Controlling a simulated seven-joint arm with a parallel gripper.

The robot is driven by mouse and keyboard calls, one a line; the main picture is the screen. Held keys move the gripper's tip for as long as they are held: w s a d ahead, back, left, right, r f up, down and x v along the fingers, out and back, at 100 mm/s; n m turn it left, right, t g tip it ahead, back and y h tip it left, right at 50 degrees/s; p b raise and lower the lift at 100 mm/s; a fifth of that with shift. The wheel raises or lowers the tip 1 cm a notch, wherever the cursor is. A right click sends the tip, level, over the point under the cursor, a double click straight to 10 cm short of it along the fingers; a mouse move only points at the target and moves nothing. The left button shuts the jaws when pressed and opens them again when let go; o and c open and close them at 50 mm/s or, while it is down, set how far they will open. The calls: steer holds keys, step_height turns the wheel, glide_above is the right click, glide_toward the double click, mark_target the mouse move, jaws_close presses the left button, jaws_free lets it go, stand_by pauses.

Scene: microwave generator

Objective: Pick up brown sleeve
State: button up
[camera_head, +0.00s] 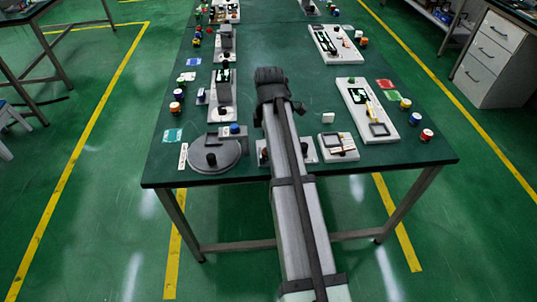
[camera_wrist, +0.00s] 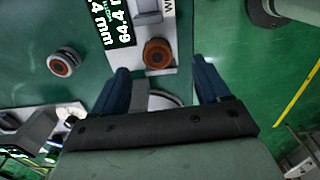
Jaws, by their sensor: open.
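A brown ring-shaped piece with a dark centre (camera_wrist: 157,52), which looks like the brown sleeve, sits on a white plate in the wrist view. It is ahead of my gripper (camera_wrist: 163,78), roughly in line with the gap between the fingers, and not between them. My gripper is open, with its two dark blue fingers well apart. A grey block and part of a white round piece show in the gap. In the head view, my arm reaches over the green table and its fingers are hidden. I cannot pick out the brown sleeve there.
A black display with white digits (camera_wrist: 117,18) stands beside the brown piece. A white cylinder with an orange-brown top (camera_wrist: 63,62) is to the left. In the head view, a round grey plate (camera_head: 216,157), a white instrument board (camera_head: 386,126) and several small cylinders flank my arm.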

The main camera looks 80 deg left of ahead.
steer(key=shift+s+a+f, duration=0.1)
steer(key=shift+s+f, duration=0.05)
steer(key=shift+f, duration=1.25)
steer(key=shift+s+a+f, duration=0.1)
steer(key=shift+f, duration=1.3)
steer(key=c, duration=1.3)
